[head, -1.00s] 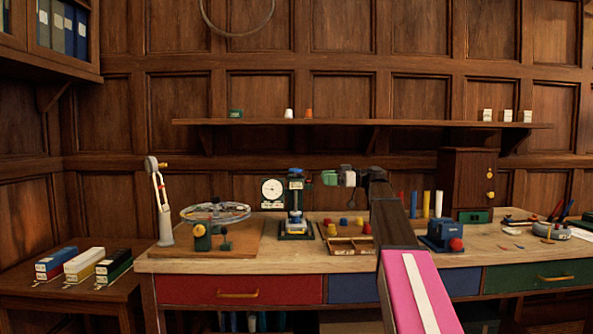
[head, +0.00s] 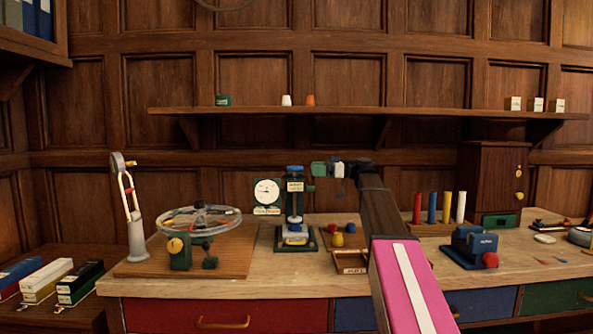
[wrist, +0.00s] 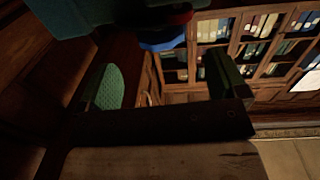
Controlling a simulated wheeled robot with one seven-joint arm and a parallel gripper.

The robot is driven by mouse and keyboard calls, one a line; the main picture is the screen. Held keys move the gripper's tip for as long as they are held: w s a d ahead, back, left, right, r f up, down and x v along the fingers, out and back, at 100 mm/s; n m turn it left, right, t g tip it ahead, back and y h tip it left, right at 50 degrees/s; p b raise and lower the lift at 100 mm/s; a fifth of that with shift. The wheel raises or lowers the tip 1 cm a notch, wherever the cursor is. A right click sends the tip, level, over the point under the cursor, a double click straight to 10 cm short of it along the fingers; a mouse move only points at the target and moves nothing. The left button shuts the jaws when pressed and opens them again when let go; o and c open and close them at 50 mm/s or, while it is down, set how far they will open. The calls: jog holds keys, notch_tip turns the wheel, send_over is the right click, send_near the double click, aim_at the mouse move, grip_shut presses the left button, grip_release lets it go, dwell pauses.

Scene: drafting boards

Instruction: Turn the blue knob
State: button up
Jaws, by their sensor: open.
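The blue knob (head: 295,169) sits on top of an upright dark press-like device (head: 294,205) at the middle of the bench. A blue disc, likely this knob, shows in the wrist view (wrist: 163,43), above the space between my fingers. My gripper (head: 320,169) is just right of the knob in the head view, at about the same height. It looks apart from the knob, though depth is hard to judge. In the wrist view my gripper (wrist: 168,85) is open, with a green padded finger at left, a dark finger at right and nothing between them.
A dial gauge (head: 266,192) stands left of the device. A wheel-like turntable (head: 199,220) is farther left. Small red and yellow pieces (head: 337,240) and a wooden tray (head: 349,263) lie to the right. A blue vise-like block (head: 470,247) stands beyond my arm.

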aim_at(296, 168)
jog(key=a, duration=0.7)
jog(key=shift+w+a, duration=0.2)
jog(key=shift+a, duration=0.1)
jog(key=c, duration=0.9)
